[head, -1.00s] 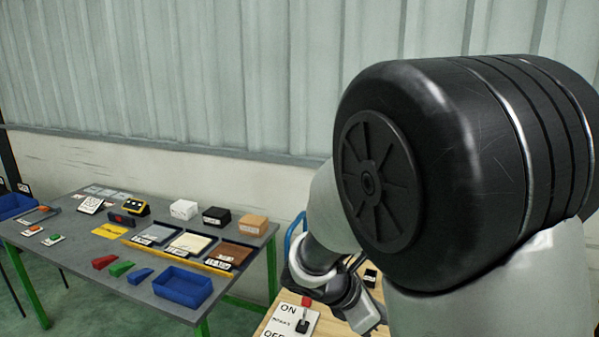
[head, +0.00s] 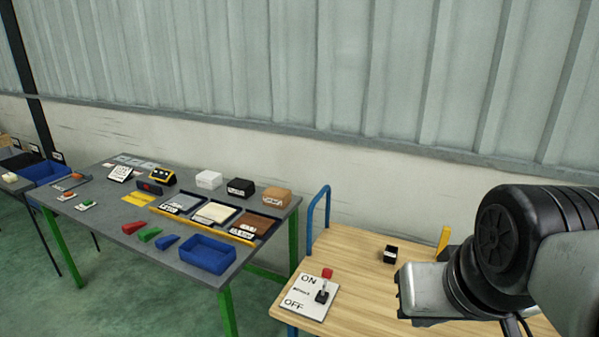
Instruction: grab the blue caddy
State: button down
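A blue open-topped caddy (head: 208,253) sits at the front right corner of the grey table, in the head view. Its inside looks empty. My arm shows at the right edge, over the wooden trolley. The grey end part of my arm (head: 425,291) points left, well to the right of the caddy and apart from it. I cannot make out separate fingers there, so I cannot tell whether my gripper is open or shut.
The grey table (head: 132,238) also holds red, green and blue wedges, small boxes and shallow trays. A wooden trolley (head: 350,262) with a blue handle (head: 318,215) and an ON/OFF switch plate (head: 308,296) stands right of it. More blue bins (head: 42,172) are at far left.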

aim_at(212, 256)
jog(key=j, duration=1.7)
jog(key=i+j, duration=0.1)
jog(key=j, duration=0.25)
jog(key=i+j, duration=0.1)
jog(key=j, duration=0.3)
jog(key=i+j, duration=0.15)
jog(key=j, duration=0.2)
jog(key=i+j, duration=0.1)
jog(key=i, duration=0.35)
jog(key=i+j+z, duration=0.1)
jog(key=i, duration=0.4)
